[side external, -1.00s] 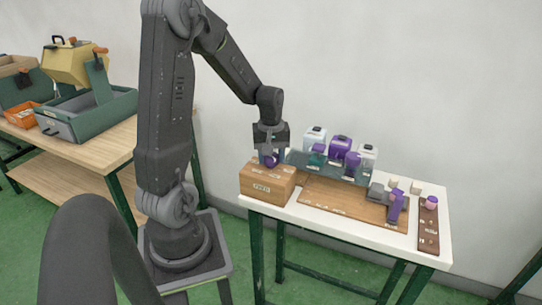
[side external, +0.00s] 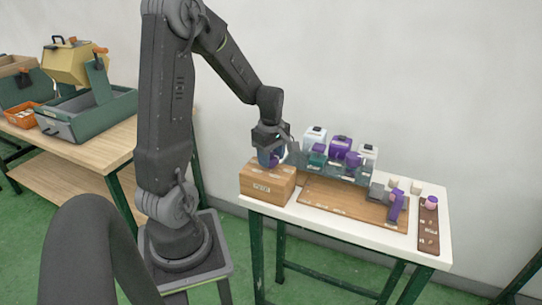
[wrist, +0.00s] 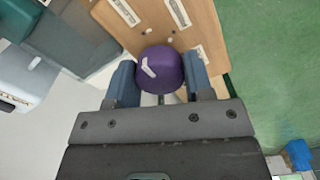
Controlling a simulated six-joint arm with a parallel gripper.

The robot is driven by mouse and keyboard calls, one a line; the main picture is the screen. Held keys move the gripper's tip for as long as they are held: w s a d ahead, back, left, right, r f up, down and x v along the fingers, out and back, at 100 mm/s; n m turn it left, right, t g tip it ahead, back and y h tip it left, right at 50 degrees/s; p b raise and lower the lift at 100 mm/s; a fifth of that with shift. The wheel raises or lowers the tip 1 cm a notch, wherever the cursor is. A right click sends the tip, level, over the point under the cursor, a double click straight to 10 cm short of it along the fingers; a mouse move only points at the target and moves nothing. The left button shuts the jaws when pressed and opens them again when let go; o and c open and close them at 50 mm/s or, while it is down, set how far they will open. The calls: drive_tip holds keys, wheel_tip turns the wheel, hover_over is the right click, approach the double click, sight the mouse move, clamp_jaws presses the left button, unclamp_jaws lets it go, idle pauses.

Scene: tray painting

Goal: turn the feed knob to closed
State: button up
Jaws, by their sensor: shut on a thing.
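The feed knob (wrist: 160,68) is purple and round with a short white mark on its face, seen in the wrist view. It sits on a wooden box (side external: 262,186) with a white label on its front. My gripper (wrist: 160,80) has its two blue-grey fingers on opposite sides of the knob, shut on it. In the side view my gripper (side external: 270,158) is pointing down at the box top and mostly hides the knob. White labels lie around the knob on the box top; I cannot read them.
Several purple, teal and white containers (side external: 340,148) stand in a grey rack just right of my gripper. A wooden board (side external: 340,198), a purple-handled tool (side external: 396,206) and a dark strip (side external: 428,235) lie further right on the white table (side external: 440,205).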

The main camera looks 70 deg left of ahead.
sight(271, 155)
idle(0.4)
drive_tip(key=o, duration=0.9)
drive_tip(key=shift+r, duration=0.1)
wheel_tip(271, 155, up, 14)
drive_tip(key=shift+f, duration=0.15)
drive_tip(key=s+d+m+t, duration=0.2)
drive_tip(key=d+m, duration=0.5)
drive_tip(key=s+d+r+m+t, duration=0.1)
drive_tip(key=s+d+m, duration=0.1)
drive_tip(key=d+m, duration=0.6)
drive_tip(key=s+d+r+m+t, duration=0.1)
drive_tip(key=s+d+m+t, duration=0.1)
drive_tip(key=d+m, duration=0.5)
drive_tip(key=shift+s+d+m+t, duration=0.3)
drive_tip(key=shift+s+d, duration=0.3)
drive_tip(key=shift+d, duration=0.05)
